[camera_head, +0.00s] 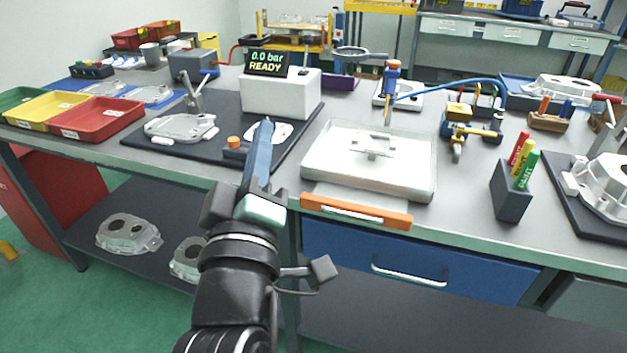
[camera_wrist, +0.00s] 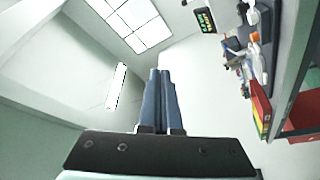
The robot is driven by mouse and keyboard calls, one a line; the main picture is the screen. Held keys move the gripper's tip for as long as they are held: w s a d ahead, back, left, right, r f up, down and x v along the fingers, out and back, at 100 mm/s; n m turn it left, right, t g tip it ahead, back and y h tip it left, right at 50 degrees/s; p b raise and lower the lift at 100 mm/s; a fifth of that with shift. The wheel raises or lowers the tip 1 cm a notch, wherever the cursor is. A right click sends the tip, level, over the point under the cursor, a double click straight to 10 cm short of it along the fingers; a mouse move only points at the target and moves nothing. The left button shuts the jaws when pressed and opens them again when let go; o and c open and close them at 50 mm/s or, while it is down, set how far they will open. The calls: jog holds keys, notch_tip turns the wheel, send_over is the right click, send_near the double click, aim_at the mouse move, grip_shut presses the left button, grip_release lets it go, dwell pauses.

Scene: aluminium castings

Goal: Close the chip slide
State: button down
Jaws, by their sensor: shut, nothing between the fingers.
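The chip slide (camera_head: 356,211) shows in the head view as an orange front with a pale metal handle, at the table's front edge. A pale plate (camera_head: 335,192) shows between it and the table, so the slide stands out some way. My gripper (camera_head: 266,124) points up and away, to the left of the slide and apart from it. Its blue-grey fingers are together and empty. In the wrist view the fingers (camera_wrist: 160,73) lie side by side, and the slide is not seen there.
A white box with a display (camera_head: 268,62) and a casting on a dark mat (camera_head: 180,128) are to the left. A pen holder (camera_head: 508,195) stands to the right.

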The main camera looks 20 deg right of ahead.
notch_tip(320, 180, down, 7)
jog(key=s+d+n+g+h+p, duration=0.15)
jog(key=n+g+p, duration=0.25)
jog(key=n+p, duration=0.55)
jog(key=n+g+h+p, duration=0.1)
jog(key=n+g+p, duration=0.2)
jog(key=n+p, duration=0.95)
send_near(354, 205)
jog(key=shift+x, duration=1.25)
jog(key=b+x, duration=0.1)
jog(key=x, duration=0.1)
jog(key=r+x, duration=0.1)
jog(key=x, duration=0.1)
jog(key=b+x, duration=0.1)
jog(key=x, duration=0.2)
jog(key=shift+w+d+r+b, duration=0.1)
jog(key=shift+d+r+b, duration=0.05)
jog(key=shift+r+b, duration=0.15)
jog(key=shift+r, duration=0.3)
